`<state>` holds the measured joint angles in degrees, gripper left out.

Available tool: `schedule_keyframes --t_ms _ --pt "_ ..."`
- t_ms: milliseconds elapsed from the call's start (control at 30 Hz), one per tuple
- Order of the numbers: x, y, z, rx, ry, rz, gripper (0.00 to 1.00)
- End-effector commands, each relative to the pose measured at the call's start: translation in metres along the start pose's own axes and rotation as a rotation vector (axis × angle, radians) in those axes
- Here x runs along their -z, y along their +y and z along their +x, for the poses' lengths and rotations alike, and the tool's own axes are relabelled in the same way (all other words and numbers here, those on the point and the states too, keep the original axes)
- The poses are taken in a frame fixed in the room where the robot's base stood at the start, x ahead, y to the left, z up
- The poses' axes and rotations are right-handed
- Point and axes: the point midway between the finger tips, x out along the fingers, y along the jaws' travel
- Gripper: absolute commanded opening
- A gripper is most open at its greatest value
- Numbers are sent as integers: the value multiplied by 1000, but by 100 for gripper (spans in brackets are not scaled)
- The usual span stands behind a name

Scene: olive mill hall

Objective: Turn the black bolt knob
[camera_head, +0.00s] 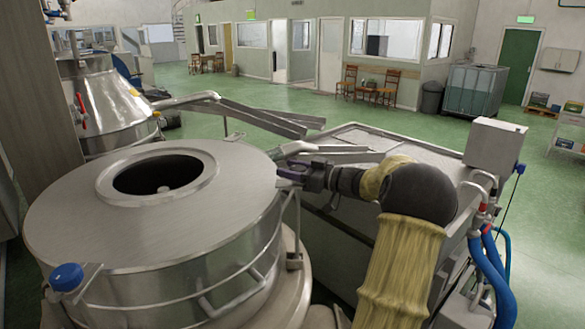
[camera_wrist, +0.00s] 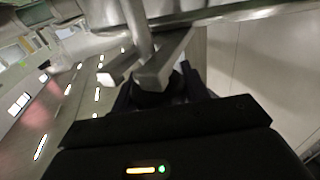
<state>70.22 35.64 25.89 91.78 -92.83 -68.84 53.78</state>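My gripper (camera_head: 292,172) is at the right side of the round steel tank (camera_head: 235,205), close to its upper edge, beside a bare metal spout. In the wrist view, its dark fingers (camera_wrist: 158,88) stand apart, with a dark rounded shape (camera_wrist: 155,97) low between them. This shape may be the black bolt knob, but it blends with the gripper and I cannot tell whether the fingers touch it. Metal bars (camera_wrist: 163,63) lie just beyond the fingertips. I cannot make out a separate black bolt knob in the head view; my gripper may hide it.
The tank has an open round hole (camera_head: 150,172) and a blue knob (camera_head: 66,277) at its left front. Metal chutes (camera_head: 255,118) stand behind my gripper. A steel vat (camera_head: 370,140) with a grey box (camera_head: 495,145) and blue hoses (camera_head: 490,265) is to the right. Green floor lies open beyond.

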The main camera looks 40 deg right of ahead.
Motion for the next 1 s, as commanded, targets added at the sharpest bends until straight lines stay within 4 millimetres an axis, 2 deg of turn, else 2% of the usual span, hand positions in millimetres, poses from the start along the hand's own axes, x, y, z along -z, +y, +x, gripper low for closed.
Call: schedule_keyframes --t_ms 33,100,400,567,767,1000 --pt "-2 0 0 0 -1 2 54" --pt "-2 0 0 0 -2 2 66" --pt "-2 0 0 0 -2 1 66" --pt "-3 0 -11 -2 -3 0 66" --pt "-5 0 -44 -2 -2 -1 66" --pt "-5 0 -93 -4 -4 -1 66"
